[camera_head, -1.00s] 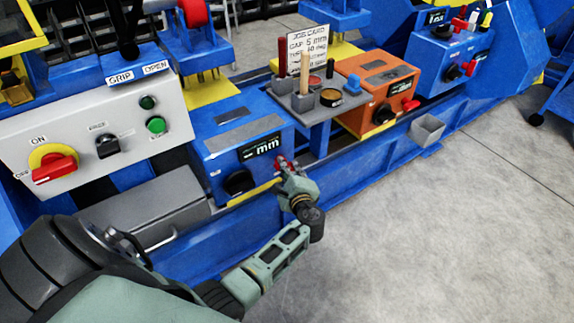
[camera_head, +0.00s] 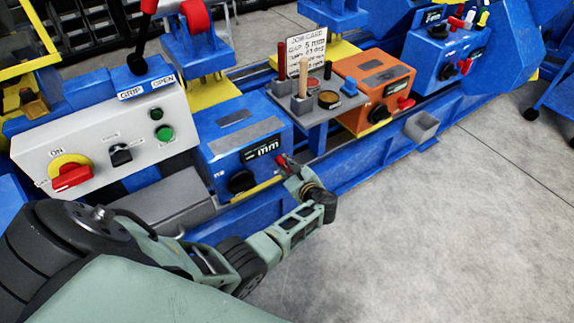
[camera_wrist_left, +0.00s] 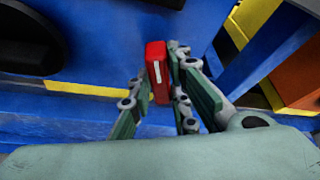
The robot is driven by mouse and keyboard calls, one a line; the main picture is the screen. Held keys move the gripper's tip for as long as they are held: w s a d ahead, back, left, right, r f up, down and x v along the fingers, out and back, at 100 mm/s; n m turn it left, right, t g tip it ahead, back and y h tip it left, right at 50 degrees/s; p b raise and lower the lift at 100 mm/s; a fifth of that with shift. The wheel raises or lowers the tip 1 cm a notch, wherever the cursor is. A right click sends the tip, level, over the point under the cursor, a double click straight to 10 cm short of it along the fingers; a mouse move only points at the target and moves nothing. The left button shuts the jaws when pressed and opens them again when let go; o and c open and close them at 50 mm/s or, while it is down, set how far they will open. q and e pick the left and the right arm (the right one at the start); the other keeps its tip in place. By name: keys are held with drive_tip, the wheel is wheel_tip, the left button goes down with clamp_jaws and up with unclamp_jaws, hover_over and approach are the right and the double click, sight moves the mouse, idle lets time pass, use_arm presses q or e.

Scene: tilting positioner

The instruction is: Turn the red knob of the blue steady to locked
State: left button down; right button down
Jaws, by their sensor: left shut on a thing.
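The blue steady (camera_head: 221,146) is a box with a black "mm" display and a black dial on its front. Its red knob (camera_head: 282,160) sits at the right end of that front, partly hidden by my left gripper (camera_head: 289,167). In the left wrist view the red knob (camera_wrist_left: 158,73) stands between the fingers of my left gripper (camera_wrist_left: 160,85), with a white line on it running nearly upright. The gripper is shut on the knob. I cannot read the lock markings. My right gripper is not in view.
A control panel (camera_head: 95,135) with a red-and-yellow switch and green buttons stands at the left. A grey stand (camera_head: 318,110) carries a job card and tools. An orange box (camera_head: 374,85) and another blue box (camera_head: 447,57) stand farther right.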

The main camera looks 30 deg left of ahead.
use_arm(q)
drive_tip(key=shift+w+d+m+g, duration=0.1)
drive_tip(key=shift+m+g, duration=0.4)
drive_tip(key=shift+m, duration=0.3)
drive_tip(key=shift+m+g+y, duration=0.3)
drive_tip(key=shift+m+g, duration=0.2)
drive_tip(key=shift+m, duration=0.2)
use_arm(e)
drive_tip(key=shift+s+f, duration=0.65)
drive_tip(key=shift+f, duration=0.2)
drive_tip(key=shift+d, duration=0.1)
use_arm(q)
drive_tip(key=c, duration=1.6)
unclamp_jaws()
drive_tip(key=shift+c, duration=0.2)
drive_tip(key=v, duration=1.2)
drive_tip(key=shift+f, duration=0.1)
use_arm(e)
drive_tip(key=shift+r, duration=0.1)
